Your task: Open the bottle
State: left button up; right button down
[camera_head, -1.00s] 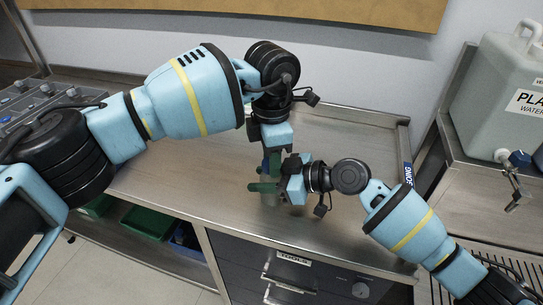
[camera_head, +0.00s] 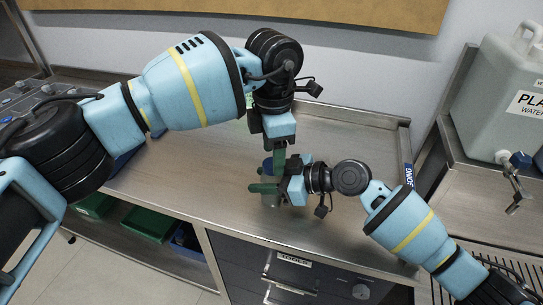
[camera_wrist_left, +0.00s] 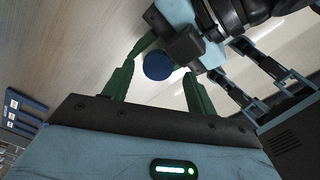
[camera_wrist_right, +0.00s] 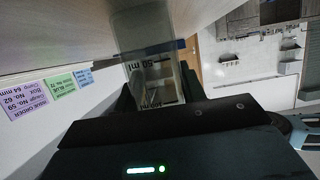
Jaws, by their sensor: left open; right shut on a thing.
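The bottle (camera_wrist_right: 148,45) is clear, with millilitre markings, and fills the middle of the right wrist view. My right gripper (camera_head: 262,188) is shut on it from the side, above the steel bench. A round blue cap (camera_wrist_left: 158,66) shows from above in the left wrist view, at the bottle's top. Whether it is loose on the bottle I cannot tell. My left gripper (camera_head: 280,158) points down over the bottle and is open. In the left wrist view its green fingers stand apart, one to each side of the cap. In the head view the grippers hide much of the bottle.
The steel bench top (camera_head: 345,135) is clear behind and right of the grippers. A large water container (camera_head: 500,90) with a tap stands at the right. Green bins (camera_head: 147,222) sit on a shelf below. Coloured labels (camera_wrist_right: 60,83) show in the right wrist view.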

pick_arm(q)
notch_tip(320, 180, up, 2)
jog(key=shift+r, duration=0.2)
jog(key=shift+r+m, duration=0.7)
jog(key=shift+m, duration=0.6)
jog(key=shift+c, duration=0.4)
notch_tip(320, 180, up, 2)
jog(key=m, duration=0.4)
jog(key=shift+a, duration=0.1)
jog(key=shift+f, duration=4.05)
jog(key=shift+c, duration=0.2)
jog(key=c, duration=0.9)
jog(key=n, duration=0.6)
jog(key=shift+r+n, duration=0.1)
jog(key=shift+n, duration=0.3)
jog(key=shift+c, duration=0.3)
